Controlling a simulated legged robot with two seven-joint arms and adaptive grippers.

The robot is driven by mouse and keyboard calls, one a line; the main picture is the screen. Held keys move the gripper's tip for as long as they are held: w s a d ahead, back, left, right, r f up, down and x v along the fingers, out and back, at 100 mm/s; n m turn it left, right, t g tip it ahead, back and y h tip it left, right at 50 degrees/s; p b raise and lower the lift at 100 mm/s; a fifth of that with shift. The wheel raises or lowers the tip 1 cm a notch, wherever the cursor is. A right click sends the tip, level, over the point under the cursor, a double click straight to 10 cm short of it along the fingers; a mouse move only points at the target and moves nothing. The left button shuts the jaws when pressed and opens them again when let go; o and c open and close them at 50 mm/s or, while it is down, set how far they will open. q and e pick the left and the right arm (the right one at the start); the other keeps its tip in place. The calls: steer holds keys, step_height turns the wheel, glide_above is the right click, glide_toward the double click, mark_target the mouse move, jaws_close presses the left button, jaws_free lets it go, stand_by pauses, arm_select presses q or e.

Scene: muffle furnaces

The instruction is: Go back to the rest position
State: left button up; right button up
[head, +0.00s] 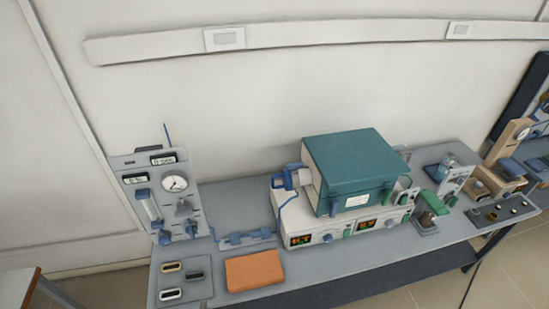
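Neither of my grippers nor my arms shows in the head view. A grey bench (223,197) runs along the wall. A grey panel (150,180) with a round gauge, two displays and blue fittings stands at the bench's left end.
An orange block (254,271) and a small plate with dark and light pieces (186,283) lie at the bench's front left. More instruments (440,190) stand to the right. A table corner (18,285) shows at lower left. Floor (512,270) shows at lower right.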

arm_select(q)
steer(key=s+d+f+m+g+h, duration=0.1)
steer(key=s+d+f+m+g, duration=0.1)
steer(key=s+f+m, duration=0.45)
steer(key=s+d+f+m+g+h, duration=0.1)
steer(key=s+f+g, duration=0.2)
steer(key=f, duration=0.6)
steer(key=s+d+f+m+g+h, duration=0.1)
steer(key=s+d+f+m+g, duration=0.2)
steer(key=f, duration=0.5)
steer(key=s+a+f+m+g, duration=0.2)
steer(key=s+f+m+g, duration=0.1)
steer(key=s, duration=0.8)
steer(key=s+a+f+m+g, duration=0.2)
steer(key=s+f+m, duration=0.4)
steer(key=s, duration=0.6)
step_height(320, 180, down, 2)
steer(key=shift+a+g+y, duration=0.2)
steer(key=shift+g+y, duration=0.2)
steer(key=shift+g, duration=0.5)
steer(key=shift+w, duration=0.1)
